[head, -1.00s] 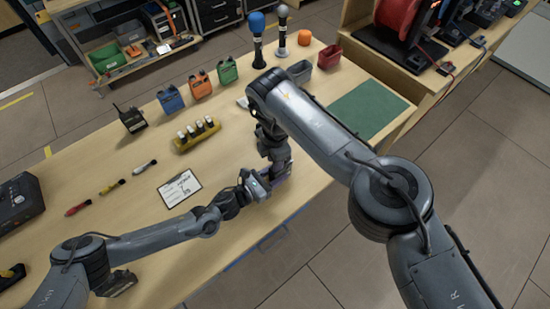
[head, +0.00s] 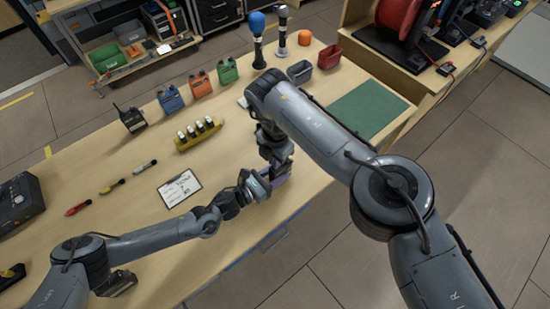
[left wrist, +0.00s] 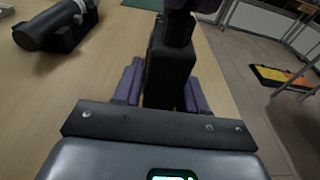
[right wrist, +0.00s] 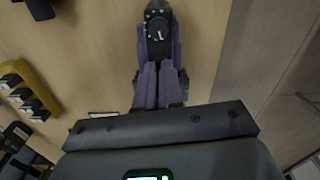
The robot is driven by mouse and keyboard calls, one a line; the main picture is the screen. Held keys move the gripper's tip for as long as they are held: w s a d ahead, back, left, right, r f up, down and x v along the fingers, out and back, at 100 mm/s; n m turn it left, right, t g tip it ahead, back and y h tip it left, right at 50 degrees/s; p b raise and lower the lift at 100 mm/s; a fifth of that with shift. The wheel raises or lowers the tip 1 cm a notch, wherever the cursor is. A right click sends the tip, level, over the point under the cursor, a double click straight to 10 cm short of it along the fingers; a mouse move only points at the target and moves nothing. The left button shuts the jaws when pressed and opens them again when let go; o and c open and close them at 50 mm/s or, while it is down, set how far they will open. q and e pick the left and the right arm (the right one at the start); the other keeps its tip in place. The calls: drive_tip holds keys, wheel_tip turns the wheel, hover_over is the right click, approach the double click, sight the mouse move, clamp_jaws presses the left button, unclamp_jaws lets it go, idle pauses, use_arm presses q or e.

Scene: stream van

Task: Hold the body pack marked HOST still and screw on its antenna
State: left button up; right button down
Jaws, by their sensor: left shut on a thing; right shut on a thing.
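A black body pack (left wrist: 170,72) stands upright between the purple fingers of my left gripper (left wrist: 163,88), which is shut on it near the table's front edge. Its top, with a round dial, shows in the right wrist view (right wrist: 157,30). My right gripper (right wrist: 160,76) is directly over the pack, fingers pointing down and closed together at its top. What these fingers grip is almost hidden; I take it to be the antenna. The joint between antenna and pack is hidden, and I cannot read a HOST mark. In the head view both grippers meet at the front edge, the pack mostly covered.
A clipboard (head: 180,188) lies left of the grippers. A yellow rack (head: 198,134), another black pack (head: 132,120) and blue, orange and green holders stand farther back. A green mat (head: 367,109) is at right.

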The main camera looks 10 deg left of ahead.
drive_tip(key=shift+m, duration=0.3)
drive_tip(key=m, duration=0.3)
drive_tip(key=shift+m, duration=0.3)
drive_tip(key=shift+m, duration=2)
drive_tip(key=shift+m, duration=2)
